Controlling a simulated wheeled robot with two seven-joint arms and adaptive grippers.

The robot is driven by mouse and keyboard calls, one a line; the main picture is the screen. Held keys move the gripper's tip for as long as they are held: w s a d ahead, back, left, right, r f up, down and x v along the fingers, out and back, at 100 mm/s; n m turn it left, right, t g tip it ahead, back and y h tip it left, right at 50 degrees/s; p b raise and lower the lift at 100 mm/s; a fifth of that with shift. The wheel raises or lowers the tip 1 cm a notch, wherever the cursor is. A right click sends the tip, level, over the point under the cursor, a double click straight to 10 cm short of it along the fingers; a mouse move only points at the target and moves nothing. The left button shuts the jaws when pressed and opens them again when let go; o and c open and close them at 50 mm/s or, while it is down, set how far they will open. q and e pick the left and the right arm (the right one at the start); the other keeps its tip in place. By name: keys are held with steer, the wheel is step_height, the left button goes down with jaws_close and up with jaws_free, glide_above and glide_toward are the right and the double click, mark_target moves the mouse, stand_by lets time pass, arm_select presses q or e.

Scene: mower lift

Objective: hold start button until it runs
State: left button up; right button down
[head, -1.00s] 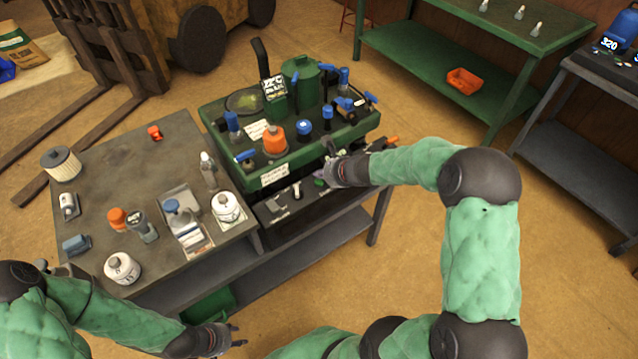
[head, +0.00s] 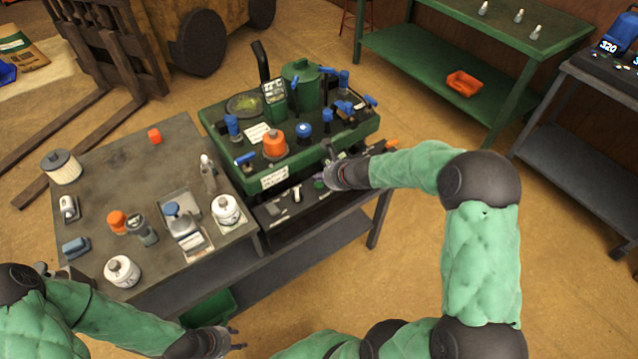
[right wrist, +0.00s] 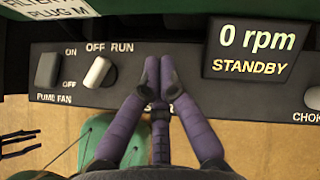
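The green machine (head: 330,138) stands on a bench with a dark control panel (head: 282,208) along its front. In the right wrist view, the panel has a display (right wrist: 255,50) reading "0 rpm STANDBY", a white OFF/RUN switch (right wrist: 97,71) and a black fan switch (right wrist: 47,70). My right gripper (right wrist: 160,68) is at the panel between the OFF/RUN switch and the display, fingertips together. Its fingers cover most of a label starting "ST"; the start button is hidden and contact cannot be told. My left gripper (head: 238,338) is open and empty, low in front of the bench.
A grey table (head: 110,180) left of the machine carries bottles, a filter (head: 61,167) and a small tray. A choke knob (right wrist: 313,98) is at the panel's right. A green shelf (head: 430,60) stands behind.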

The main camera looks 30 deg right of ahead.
mark_target(321, 185)
steer(key=shift+f, duration=0.1)
steer(key=shift+f+b, duration=0.35)
steer(key=shift+b, duration=0.2)
steer(key=shift+f+b, duration=0.45)
steer(key=shift+b, duration=0.05)
stand_by(0.9)
steer(key=shift+r, duration=0.1)
stand_by(0.6)
steer(key=shift+r+p, duration=0.75)
steer(key=shift+r, duration=0.05)
steer(key=shift+r, duration=0.1)
step_height(321, 185, up, 5)
steer(key=p, duration=0.4)
